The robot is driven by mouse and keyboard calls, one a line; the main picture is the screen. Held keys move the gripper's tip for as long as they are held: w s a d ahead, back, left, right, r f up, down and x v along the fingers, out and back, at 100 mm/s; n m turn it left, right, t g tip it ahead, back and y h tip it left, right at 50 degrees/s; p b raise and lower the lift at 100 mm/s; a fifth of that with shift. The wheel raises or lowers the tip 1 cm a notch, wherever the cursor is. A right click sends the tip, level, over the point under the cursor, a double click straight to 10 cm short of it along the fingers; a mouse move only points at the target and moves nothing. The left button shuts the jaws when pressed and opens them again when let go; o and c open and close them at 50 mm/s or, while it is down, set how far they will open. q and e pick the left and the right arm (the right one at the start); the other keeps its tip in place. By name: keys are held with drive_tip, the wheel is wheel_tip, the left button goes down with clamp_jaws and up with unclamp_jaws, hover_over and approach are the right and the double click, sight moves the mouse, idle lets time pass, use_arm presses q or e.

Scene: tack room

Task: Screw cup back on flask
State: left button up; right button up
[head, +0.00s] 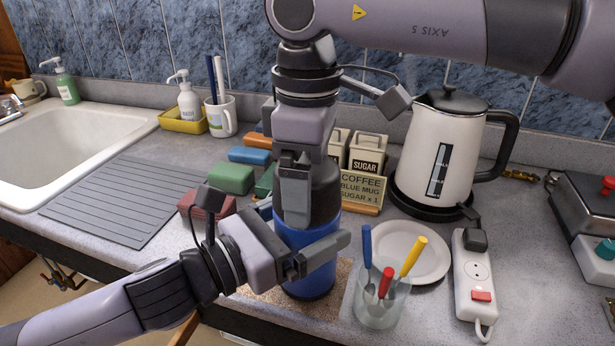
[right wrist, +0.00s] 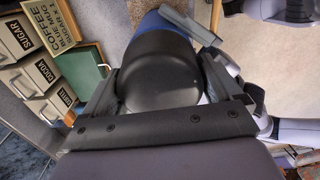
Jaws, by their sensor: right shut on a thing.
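The flask has a blue body (head: 305,283) and stands upright on a tan speckled mat (head: 262,303) near the counter's front edge. A black rounded cup (head: 325,185) sits on top of it, in line with the body. My right gripper (right wrist: 165,82) comes down from above and is shut on the cup (right wrist: 160,72), one finger on each side. My left gripper (head: 305,232) reaches in from the left, its fingers around the blue body. One finger crosses the front; the far one is mostly hidden. I cannot tell whether they press on it.
A glass with several coloured utensils (head: 382,302) stands close right of the flask. Behind it are a white plate (head: 425,262), a kettle (head: 435,150) and a power strip (head: 472,275). A red block (head: 200,203) lies left, near my left wrist. The drainboard (head: 125,200) is clear.

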drive_tip(key=o, duration=0.8)
drive_tip(key=shift+r, duration=2.25)
